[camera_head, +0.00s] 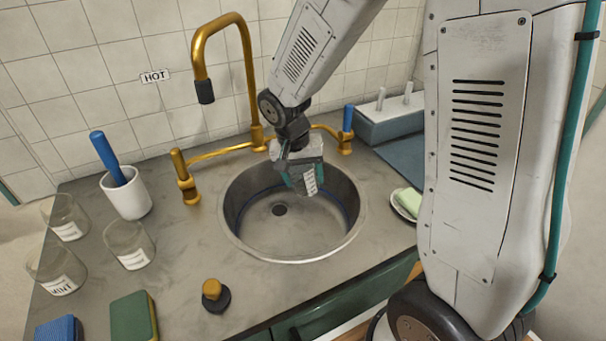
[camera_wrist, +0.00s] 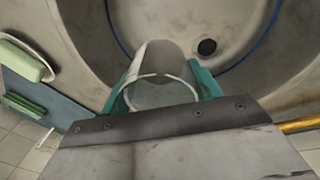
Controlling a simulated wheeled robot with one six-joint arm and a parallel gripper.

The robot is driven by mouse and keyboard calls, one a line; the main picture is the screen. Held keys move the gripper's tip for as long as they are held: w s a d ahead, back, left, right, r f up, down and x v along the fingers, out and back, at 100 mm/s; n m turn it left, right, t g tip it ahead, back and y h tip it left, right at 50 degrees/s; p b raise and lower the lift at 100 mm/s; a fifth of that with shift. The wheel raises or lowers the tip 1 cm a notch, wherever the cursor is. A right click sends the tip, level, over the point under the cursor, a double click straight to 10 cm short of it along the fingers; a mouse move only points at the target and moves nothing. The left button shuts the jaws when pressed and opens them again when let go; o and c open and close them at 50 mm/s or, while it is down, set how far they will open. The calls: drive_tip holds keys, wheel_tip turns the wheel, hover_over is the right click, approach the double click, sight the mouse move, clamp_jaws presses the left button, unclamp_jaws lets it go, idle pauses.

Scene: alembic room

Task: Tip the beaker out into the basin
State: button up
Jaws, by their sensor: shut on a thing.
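The round metal basin (camera_head: 318,236) is set into the grey counter, with a dark drain hole in its floor. My gripper (camera_head: 304,178) is over the right back part of the basin. In the wrist view its teal fingers (camera_wrist: 162,88) are shut on the sides of a clear beaker (camera_wrist: 163,60). In the head view the labelled beaker (camera_head: 311,181) is largely hidden by the gripper. The basin also fills the upper part of the wrist view (camera_wrist: 235,22). I cannot tell the beaker's exact tilt or whether it holds anything.
A brass tap (camera_head: 248,75) arches behind the basin, left of my arm. Several clear labelled beakers, including one (camera_head: 129,246), and a white pot (camera_head: 128,197) stand at left. A knob (camera_head: 215,296) is in front; a soap dish (camera_head: 404,207) is at right.

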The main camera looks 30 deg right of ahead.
drive_tip(key=shift+h, duration=0.7)
drive_tip(key=shift+d, duration=0.1)
drive_tip(key=shift+h, duration=0.4)
drive_tip(key=shift+d+r+h, duration=0.25)
drive_tip(key=shift+d+h, duration=0.05)
drive_tip(key=shift+h, duration=0.35)
drive_tip(key=shift+d+r+h, duration=0.2)
drive_tip(key=shift+d+h, duration=0.1)
drive_tip(key=shift+h, duration=0.35)
drive_tip(key=h, duration=0.2)
drive_tip(key=shift+d+h, duration=0.2)
drive_tip(key=shift+h, duration=0.1)
drive_tip(key=shift+d+r+h, duration=0.2)
drive_tip(key=shift+h, duration=0.3)
